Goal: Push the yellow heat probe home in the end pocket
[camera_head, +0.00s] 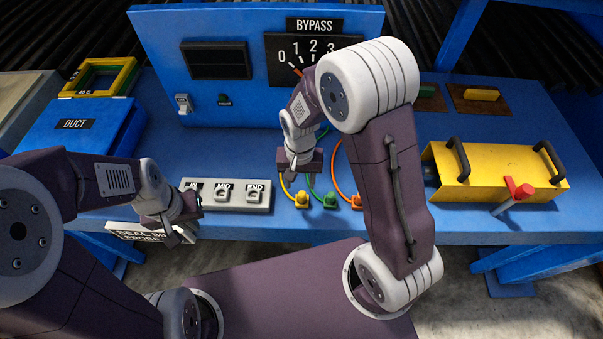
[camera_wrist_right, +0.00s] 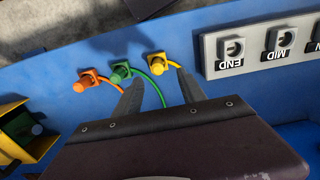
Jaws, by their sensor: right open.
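The yellow heat probe (camera_head: 302,200) sits on the blue bench near its front edge, with a yellow cable; it also shows in the right wrist view (camera_wrist_right: 157,63). The grey pocket block (camera_head: 218,207) has pockets labelled IN, MID and END. The END pocket (camera_head: 254,196) is the one nearest the yellow probe, to its left; in the wrist view it (camera_wrist_right: 232,48) shows no yellow in it. My right gripper (camera_head: 293,178) is open and empty above and behind the yellow probe, its fingers apart (camera_wrist_right: 160,88). My left gripper (camera_head: 185,226) is at the bench's front edge, left of the block; its fingers are unclear.
A green probe (camera_head: 330,201) and an orange probe (camera_head: 356,202) stand right of the yellow one, with cables. A yellow cover (camera_head: 490,178) with black handles and a red-knobbed lever (camera_head: 518,188) is at right. The blue BYPASS panel (camera_head: 230,105) stands behind; a DUCT box (camera_head: 75,130) is left.

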